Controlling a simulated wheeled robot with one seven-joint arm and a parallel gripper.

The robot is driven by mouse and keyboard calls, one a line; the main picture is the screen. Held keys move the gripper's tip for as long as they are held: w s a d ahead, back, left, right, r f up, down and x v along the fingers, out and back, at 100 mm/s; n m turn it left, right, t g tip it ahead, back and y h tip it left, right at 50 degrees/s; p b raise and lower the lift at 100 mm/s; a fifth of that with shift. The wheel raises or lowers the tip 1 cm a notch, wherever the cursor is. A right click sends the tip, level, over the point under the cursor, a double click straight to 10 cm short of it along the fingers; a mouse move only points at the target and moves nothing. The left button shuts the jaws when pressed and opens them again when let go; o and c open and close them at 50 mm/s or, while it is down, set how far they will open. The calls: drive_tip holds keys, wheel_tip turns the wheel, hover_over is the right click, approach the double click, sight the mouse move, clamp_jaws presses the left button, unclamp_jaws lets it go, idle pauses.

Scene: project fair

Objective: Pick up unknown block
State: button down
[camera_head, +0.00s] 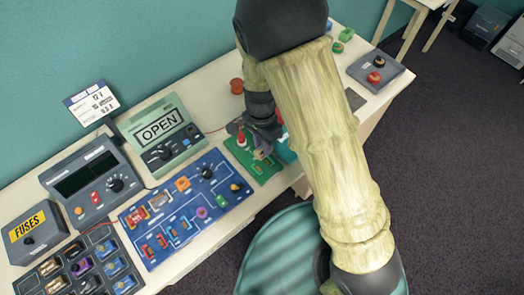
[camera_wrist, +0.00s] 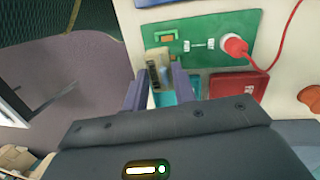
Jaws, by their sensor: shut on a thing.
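A small beige-grey block (camera_wrist: 154,66) sits between the fingertips of my gripper (camera_wrist: 157,80) in the wrist view. My gripper is shut on it. In the head view my gripper (camera_head: 263,143) is at the bench's front edge, over the small green board, and the block is only a small pale patch there. The block is right beside the green board (camera_wrist: 205,28); I cannot tell whether it touches the board or hangs just above it.
A red plug (camera_wrist: 235,46) with a red cable stands on the green board. A teal tray (camera_wrist: 188,92) and a red tray (camera_wrist: 243,87) lie beside it. A blue circuit board (camera_head: 160,239) and an OPEN meter (camera_head: 162,126) stand to the left on the bench. Floor lies beyond the front edge.

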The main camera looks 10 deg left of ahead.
sight(262, 146)
drive_tip(key=shift+a+r, duration=0.1)
drive_tip(key=shift+r, duration=0.45)
drive_tip(key=shift+r+p, duration=1.55)
drive_tip(key=shift+p, duration=0.1)
